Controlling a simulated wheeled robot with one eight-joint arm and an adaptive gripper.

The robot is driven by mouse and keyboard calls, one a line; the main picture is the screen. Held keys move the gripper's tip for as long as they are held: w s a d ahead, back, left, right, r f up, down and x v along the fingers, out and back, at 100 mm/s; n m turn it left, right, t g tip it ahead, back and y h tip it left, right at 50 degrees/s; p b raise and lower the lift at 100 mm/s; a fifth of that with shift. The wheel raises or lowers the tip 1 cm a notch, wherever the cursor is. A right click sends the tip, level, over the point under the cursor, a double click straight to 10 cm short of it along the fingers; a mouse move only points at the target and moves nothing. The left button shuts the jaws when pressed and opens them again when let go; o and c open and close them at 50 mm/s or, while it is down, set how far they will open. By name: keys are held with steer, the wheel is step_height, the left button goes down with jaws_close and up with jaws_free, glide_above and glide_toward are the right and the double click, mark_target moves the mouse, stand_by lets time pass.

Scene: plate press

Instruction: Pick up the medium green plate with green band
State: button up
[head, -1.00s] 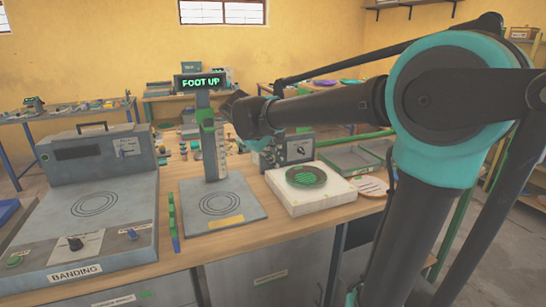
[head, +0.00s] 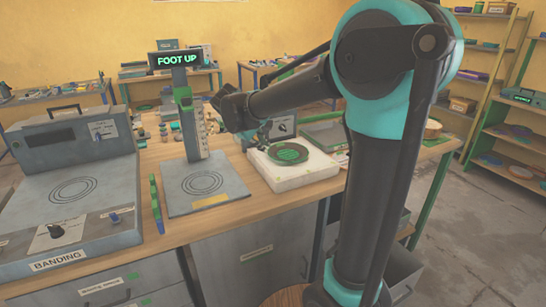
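A dark round plate with a green striped centre (head: 288,152) lies flat on a thick white block (head: 310,174) on the wooden bench in the head view. I cannot tell whether it is the medium green plate with green band. My arm reaches from the right across the bench, and its dark end (head: 230,108) is above and left of the white block, near the press column. My gripper's fingers cannot be made out clearly, so its opening is unclear. Nothing is visibly held.
The press (head: 188,110) shows "FOOT UP" and has a grey base plate (head: 216,200). A banding machine (head: 70,195) stands at the left. At the right, a shelf rack (head: 508,160) holds several plates, too small to identify. Floor between bench and rack is clear.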

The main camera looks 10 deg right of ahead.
mark_target(276, 159)
steer(key=x, duration=0.9)
steer(key=shift+w+d+f, duration=0.15)
steer(key=shift+f, duration=0.15)
jaws_close()
